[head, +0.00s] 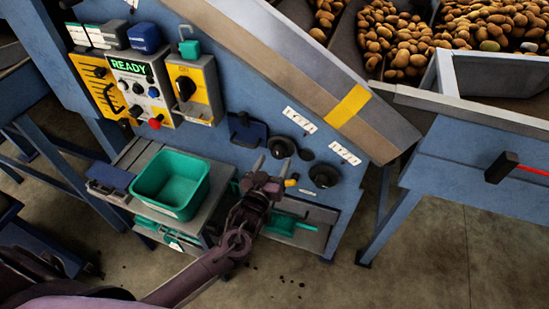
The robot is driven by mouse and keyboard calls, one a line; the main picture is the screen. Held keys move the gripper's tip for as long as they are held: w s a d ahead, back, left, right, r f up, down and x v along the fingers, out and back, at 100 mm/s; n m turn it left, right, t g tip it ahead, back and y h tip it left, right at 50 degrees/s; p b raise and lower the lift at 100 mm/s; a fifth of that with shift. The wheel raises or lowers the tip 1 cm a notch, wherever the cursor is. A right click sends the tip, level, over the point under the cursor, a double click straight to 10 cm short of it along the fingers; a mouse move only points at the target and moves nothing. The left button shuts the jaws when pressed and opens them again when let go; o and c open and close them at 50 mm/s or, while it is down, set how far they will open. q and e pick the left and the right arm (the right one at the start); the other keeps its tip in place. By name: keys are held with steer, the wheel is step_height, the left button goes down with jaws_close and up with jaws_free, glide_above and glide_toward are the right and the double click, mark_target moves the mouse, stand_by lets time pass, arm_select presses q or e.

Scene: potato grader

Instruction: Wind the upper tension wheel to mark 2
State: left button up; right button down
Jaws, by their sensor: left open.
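Two round black wheels sit on the blue machine panel. The higher one, the upper tension wheel (281,147), is on the left below a white marked label (300,119); the marks are too small to read. The lower wheel (324,177) is to the right, below a second white label (344,153). My left gripper (271,165) is open, its two fingers pointing up toward the upper wheel, just below it in the picture. I cannot tell whether it touches the wheel. Nothing shows between its fingers. My right gripper is not in view.
A green bin (170,184) stands on a grey shelf left of my left gripper. A yellow control panel (193,88) and a display reading READY (129,67) are at upper left. Potatoes (400,40) fill bays at upper right. Open floor (430,235) lies at lower right.

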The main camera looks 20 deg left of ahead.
arm_select(q)
steer(key=shift+w, duration=1.05)
steer(key=c, duration=1)
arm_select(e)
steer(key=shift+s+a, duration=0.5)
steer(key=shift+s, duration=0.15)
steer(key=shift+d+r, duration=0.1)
